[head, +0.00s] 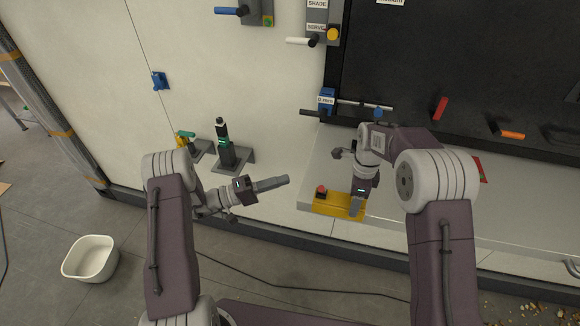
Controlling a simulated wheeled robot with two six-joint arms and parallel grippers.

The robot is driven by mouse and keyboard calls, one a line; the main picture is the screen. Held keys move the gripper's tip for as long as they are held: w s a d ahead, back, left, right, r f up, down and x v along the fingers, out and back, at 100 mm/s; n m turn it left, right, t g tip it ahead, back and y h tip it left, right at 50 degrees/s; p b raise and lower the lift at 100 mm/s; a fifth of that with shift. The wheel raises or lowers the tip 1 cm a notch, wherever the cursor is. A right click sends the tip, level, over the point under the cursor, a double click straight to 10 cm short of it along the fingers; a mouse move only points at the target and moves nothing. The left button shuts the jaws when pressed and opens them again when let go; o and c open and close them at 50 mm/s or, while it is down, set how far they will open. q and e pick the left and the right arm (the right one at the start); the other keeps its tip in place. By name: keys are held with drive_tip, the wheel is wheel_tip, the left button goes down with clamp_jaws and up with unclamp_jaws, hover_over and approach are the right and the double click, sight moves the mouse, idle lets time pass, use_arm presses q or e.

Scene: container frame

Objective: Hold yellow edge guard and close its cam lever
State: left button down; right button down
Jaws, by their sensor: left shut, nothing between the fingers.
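The yellow edge guard (328,207) sits on the front edge of the grey ledge, in the middle of the head view. A small dark part with a red top (321,190) is at its left end; I cannot tell how the cam lever stands. My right gripper (355,208) points down at the right part of the guard and hides some of it; whether its fingers are closed on the guard cannot be made out. My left gripper (286,180) is shut and empty, pointing right, in front of the wall and left of the guard.
The grey ledge (410,220) runs right below a dark panel (450,70) with red and orange handles. A white bin (90,258) stands on the floor, where a cable lies.

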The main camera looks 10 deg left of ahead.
drive_tip(key=shift+c, duration=1.4)
unclamp_jaws()
